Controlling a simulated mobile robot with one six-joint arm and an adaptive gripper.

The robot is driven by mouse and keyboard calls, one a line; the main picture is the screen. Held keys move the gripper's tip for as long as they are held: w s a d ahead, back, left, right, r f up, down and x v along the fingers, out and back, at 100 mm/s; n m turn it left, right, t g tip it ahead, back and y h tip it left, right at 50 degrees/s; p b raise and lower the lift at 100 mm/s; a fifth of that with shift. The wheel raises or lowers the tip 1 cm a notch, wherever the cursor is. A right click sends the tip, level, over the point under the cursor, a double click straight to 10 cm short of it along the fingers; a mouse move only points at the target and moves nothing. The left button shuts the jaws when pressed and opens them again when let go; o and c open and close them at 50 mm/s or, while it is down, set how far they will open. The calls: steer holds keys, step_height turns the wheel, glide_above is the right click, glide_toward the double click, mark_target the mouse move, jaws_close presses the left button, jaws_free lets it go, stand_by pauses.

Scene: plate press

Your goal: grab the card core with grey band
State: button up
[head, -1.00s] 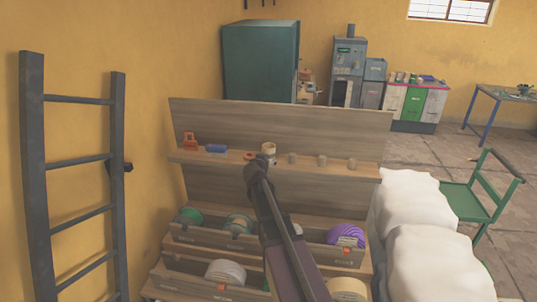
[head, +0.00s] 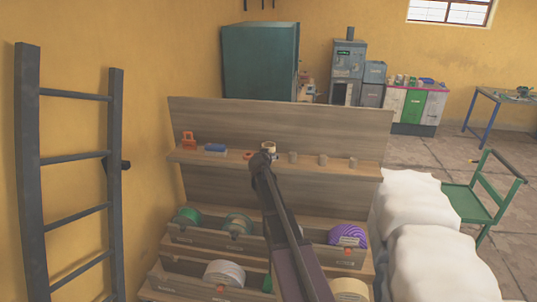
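Three small grey-brown cylinders, which look like card cores, stand apart on the upper shelf (head: 230,164): a left one (head: 293,157), a middle one (head: 323,160) and a right one (head: 352,163). A cream ring-shaped piece (head: 268,146) shows just above the end of my arm. A grey band cannot be made out on any of them at this size. My gripper (head: 265,157) is at the shelf front, left of the three cylinders. My arm hides its fingers, so its opening and any contact with the cream piece are unclear.
Trays below hold several tape rolls, including a purple one (head: 347,235). A ladder (head: 30,170) stands left; white sacks (head: 430,250) lie right.

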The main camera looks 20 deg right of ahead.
steer(key=shift+b+x, duration=1.05)
steer(key=shift+x, duration=1.6)
steer(key=shift+a+f, duration=0.1)
steer(key=shift+a, duration=0.1)
steer(key=shift+c, duration=0.2)
steer(key=c, duration=0.9)
